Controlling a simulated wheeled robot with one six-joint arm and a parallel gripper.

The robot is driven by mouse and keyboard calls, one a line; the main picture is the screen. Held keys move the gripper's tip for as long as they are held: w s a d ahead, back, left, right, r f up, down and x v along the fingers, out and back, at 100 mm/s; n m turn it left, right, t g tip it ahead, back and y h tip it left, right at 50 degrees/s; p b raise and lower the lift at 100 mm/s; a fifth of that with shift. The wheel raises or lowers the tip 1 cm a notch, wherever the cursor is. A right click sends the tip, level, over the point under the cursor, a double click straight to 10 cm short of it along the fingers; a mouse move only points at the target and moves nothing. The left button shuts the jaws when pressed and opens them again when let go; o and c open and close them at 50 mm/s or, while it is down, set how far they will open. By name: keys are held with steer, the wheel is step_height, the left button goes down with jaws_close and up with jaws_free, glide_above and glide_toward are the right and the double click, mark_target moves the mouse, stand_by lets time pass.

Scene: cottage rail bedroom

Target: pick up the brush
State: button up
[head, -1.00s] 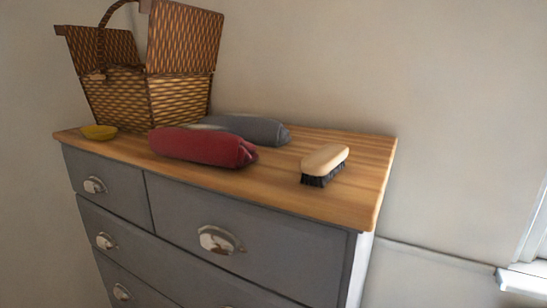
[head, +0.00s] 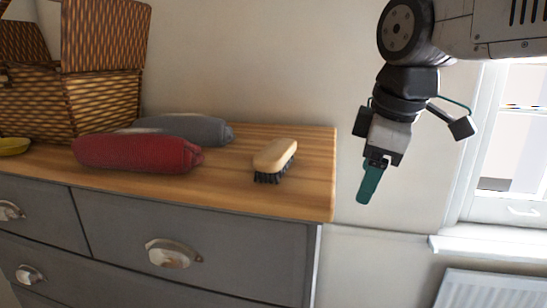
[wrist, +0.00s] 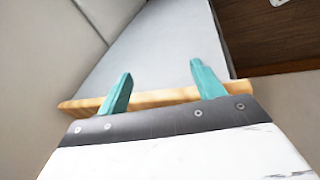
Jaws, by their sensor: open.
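The brush (head: 275,161) has a pale wooden back and dark bristles. It lies bristles down on the wooden top of the grey dresser (head: 235,183), close to its right end. My gripper (head: 369,181) hangs in the air to the right of the dresser's end in the head view, apart from the brush. In the wrist view my gripper (wrist: 160,86) shows two teal fingers spread apart with nothing between them. A strip of wooden edge shows behind the fingers there, and the brush is not in that view.
A rolled red cloth (head: 135,153) and a rolled grey cloth (head: 190,128) lie left of the brush. A wall is behind the dresser. A window sill (head: 490,242) and radiator (head: 495,288) are at right.

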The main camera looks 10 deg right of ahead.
mark_target(276, 148)
steer(key=w+a+r+n, duration=0.1)
steer(key=n, duration=0.1)
steer(key=w+a+r+n+g, duration=0.1)
steer(key=a+r+n, duration=0.1)
steer(key=n, duration=0.1)
steer(key=w+a+r+n, duration=0.1)
steer(key=a+n, duration=0.1)
steer(key=shift+w+a+r+n+g, duration=0.1)
steer(key=shift+a+r+n+g, duration=0.1)
steer(key=shift+a+n+g, duration=0.1)
steer(key=a+r+n, duration=0.1)
steer(key=a+n, duration=0.1)
steer(key=n, duration=0.1)
steer(key=w+a+r+n+g, duration=0.1)
steer(key=a+r+n, duration=0.1)
steer(key=a+n, duration=0.1)
steer(key=w+a+r+n, duration=0.1)
steer(key=a+n, duration=0.1)
steer(key=n, duration=0.2)
steer(key=shift+w+a+r+g+h, duration=0.2)
steer(key=shift+a+r+g+h, duration=0.1)
steer(key=shift+a, duration=0.05)
steer(key=shift+a+r+n, duration=0.1)
steer(key=shift+a+n, duration=0.25)
steer(key=shift+n, duration=0.05)
steer(key=shift+a, duration=0.1)
steer(key=shift+n, duration=0.3)
step_height(276, 148, down, 8)
steer(key=shift+w+r, duration=0.15)
steer(key=shift+r, duration=0.05)
